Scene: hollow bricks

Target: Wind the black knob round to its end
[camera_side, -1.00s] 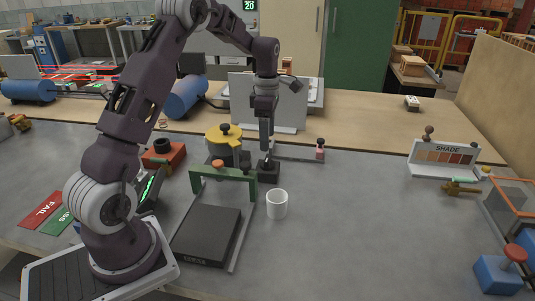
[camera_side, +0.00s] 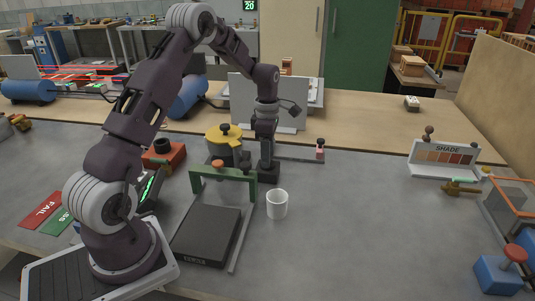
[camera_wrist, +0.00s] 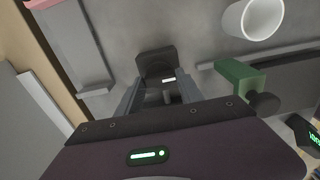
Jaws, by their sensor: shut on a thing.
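The black knob sits on a small dark block (camera_side: 269,175) just right of the green frame in the side view. My gripper (camera_side: 267,162) points straight down onto it and is shut on the knob, which the fingers mostly hide. In the wrist view the dark block (camera_wrist: 155,60) shows beyond my gripper (camera_wrist: 160,84), with a short pale mark on it. A small grey post (camera_wrist: 167,97) shows between the fingers. I cannot make out how far the knob is turned.
A white cup (camera_side: 277,204) stands in front. A yellow-lidded pot (camera_side: 223,139) is behind left. The bench to the right is largely clear.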

